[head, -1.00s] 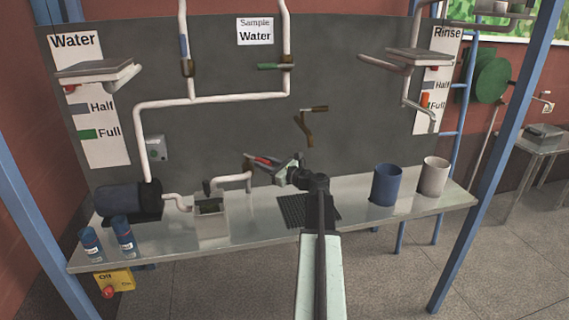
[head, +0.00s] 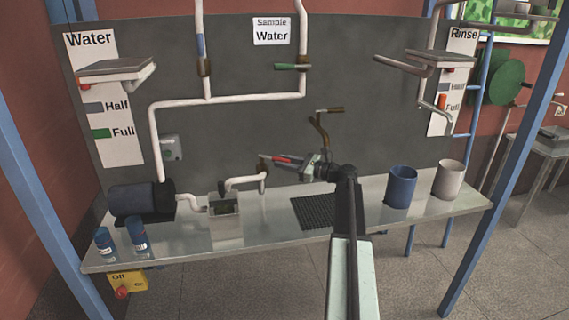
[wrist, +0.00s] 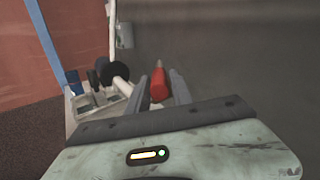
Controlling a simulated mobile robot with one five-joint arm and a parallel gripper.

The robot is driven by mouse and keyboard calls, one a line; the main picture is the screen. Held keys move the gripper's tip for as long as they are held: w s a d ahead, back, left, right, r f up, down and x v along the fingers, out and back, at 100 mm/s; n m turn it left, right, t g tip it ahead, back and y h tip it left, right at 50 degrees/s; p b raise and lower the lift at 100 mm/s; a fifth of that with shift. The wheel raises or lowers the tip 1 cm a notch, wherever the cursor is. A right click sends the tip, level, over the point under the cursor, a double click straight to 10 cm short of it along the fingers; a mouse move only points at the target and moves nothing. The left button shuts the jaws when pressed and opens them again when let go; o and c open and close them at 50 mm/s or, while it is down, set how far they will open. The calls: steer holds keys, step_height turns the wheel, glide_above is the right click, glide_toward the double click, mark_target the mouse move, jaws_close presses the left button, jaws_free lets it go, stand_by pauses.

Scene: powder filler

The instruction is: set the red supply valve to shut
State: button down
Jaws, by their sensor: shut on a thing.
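The red supply valve's handle (head: 284,159) sticks out to the right from its brown valve body (head: 263,163), on the white pipe above the bench's back edge. It looks near level, tilted slightly down to the right. My gripper (head: 287,162) is shut on the red handle. In the wrist view, the red handle (wrist: 159,86) lies between my two grey fingers, its pointed end away from me. The fingers partly hide the handle in the head view, and the valve body cannot be made out in the wrist view.
A brown tap (head: 319,130) stands just above and right of my gripper. A black grate (head: 315,212) lies on the bench below. A blue cup (head: 400,187) and a pale cup (head: 448,179) stand at right. A dark motor (head: 140,198) and blue cans (head: 137,235) are at left.

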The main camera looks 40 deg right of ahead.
steer(key=c, duration=1.1)
jaws_free()
steer(key=shift+a, duration=0.1)
steer(key=v, duration=0.7)
steer(key=shift+s+d, duration=0.25)
steer(key=shift+s, duration=0.05)
